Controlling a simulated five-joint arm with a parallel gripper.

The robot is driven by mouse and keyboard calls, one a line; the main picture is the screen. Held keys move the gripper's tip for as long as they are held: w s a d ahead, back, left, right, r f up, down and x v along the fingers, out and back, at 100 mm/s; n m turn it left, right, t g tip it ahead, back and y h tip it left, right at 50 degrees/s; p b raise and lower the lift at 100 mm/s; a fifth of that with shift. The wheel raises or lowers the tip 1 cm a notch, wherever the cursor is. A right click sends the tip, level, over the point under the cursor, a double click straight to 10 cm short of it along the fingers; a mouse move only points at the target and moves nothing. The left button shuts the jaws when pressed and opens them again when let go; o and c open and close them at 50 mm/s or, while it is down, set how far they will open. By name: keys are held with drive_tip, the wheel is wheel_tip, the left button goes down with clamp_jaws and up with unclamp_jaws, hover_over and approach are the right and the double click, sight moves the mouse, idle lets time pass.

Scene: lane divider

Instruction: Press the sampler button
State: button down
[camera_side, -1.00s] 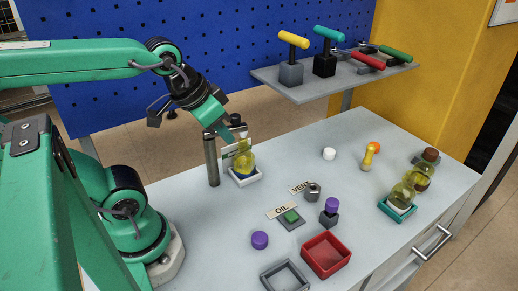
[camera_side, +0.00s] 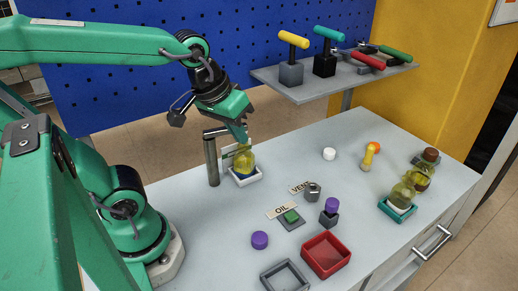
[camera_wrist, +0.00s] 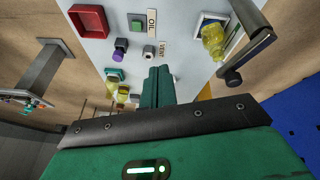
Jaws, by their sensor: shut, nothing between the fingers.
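A grey post (camera_side: 212,162) carries a horizontal arm over a yellow flask (camera_side: 244,161) in a white tray (camera_side: 246,180). In the wrist view, the post's arm (camera_wrist: 247,56) ends in a black knob (camera_wrist: 233,78). My gripper (camera_side: 242,138) is shut and empty, fingers pointing down beside the arm's end, above the flask. It hides the black knob in the side view; contact cannot be told. In the wrist view, my closed fingers (camera_wrist: 158,82) are left of the knob. A green button (camera_side: 291,216) on a grey base sits by the OIL label (camera_side: 281,211).
A metal nut-shaped piece (camera_side: 313,192) is by the VENT label (camera_side: 299,187). A purple-topped block (camera_side: 331,210), red tray (camera_side: 326,255) and grey tray (camera_side: 285,277) lie in front. Yellow bottles (camera_side: 403,192) stand right. A tool shelf (camera_side: 345,82) is behind.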

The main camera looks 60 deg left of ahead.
drive_tip(key=w+d+f+n+g, duration=0.2)
drive_tip(key=w+d+n, duration=0.1)
drive_tip(key=w+n, duration=0.3)
drive_tip(key=n+g, duration=0.3)
drive_tip(key=n, duration=0.5)
hover_over(292, 215)
wheel_tip(292, 215, down, 6)
drive_tip(key=shift+f, duration=0.1)
drive_tip(key=shift+f, duration=0.15)
wheel_tip(292, 215, down, 14)
drive_tip(key=shift+r, duration=0.15)
idle(0.4)
